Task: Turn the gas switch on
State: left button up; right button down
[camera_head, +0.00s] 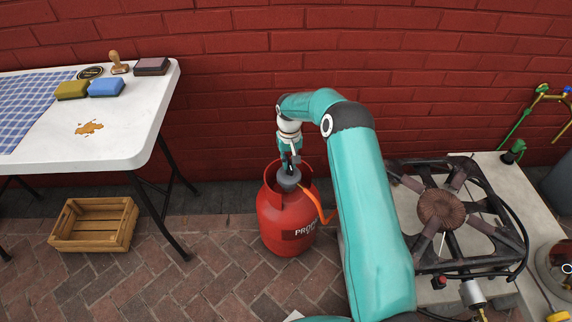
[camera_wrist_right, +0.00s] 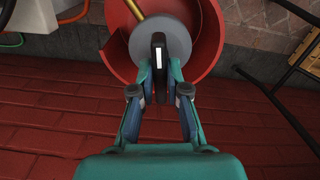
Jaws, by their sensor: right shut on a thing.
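A red gas bottle (camera_head: 284,226) stands on the brick floor, with a grey regulator (camera_head: 287,181) on top inside its collar. An orange hose (camera_head: 318,203) runs from it. My right gripper (camera_head: 290,162) reaches down over the bottle. In the right wrist view, the right gripper (camera_wrist_right: 159,75) is shut on the black switch (camera_wrist_right: 158,50), a narrow upright piece with a white mark, over the round grey regulator (camera_wrist_right: 178,42). The red collar (camera_wrist_right: 122,40) curves around it. My left gripper is not in view.
A gas burner (camera_head: 440,209) on a pale counter stands to the right of my arm. A white table (camera_head: 130,120) with two sponges, a stamp and a blue checked cloth is at the left. A wooden crate (camera_head: 93,240) lies on the floor. A red brick wall (camera_head: 240,60) is close behind the bottle.

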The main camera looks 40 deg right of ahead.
aim_at(289, 162)
jog(key=n, duration=0.5)
jog(key=shift+w+d+r+n, duration=0.15)
jog(key=shift+w+r+n, duration=0.1)
jog(key=shift+n, duration=0.15)
dwell(0.3)
jog(key=c, duration=1.2)
grip_release()
jog(key=shift+f, duration=0.1)
jog(key=shift+o, duration=0.2)
jog(key=shift+f, duration=0.1)
jog(key=shift+s, duration=0.1)
notch_tip(289, 162, up, 12)
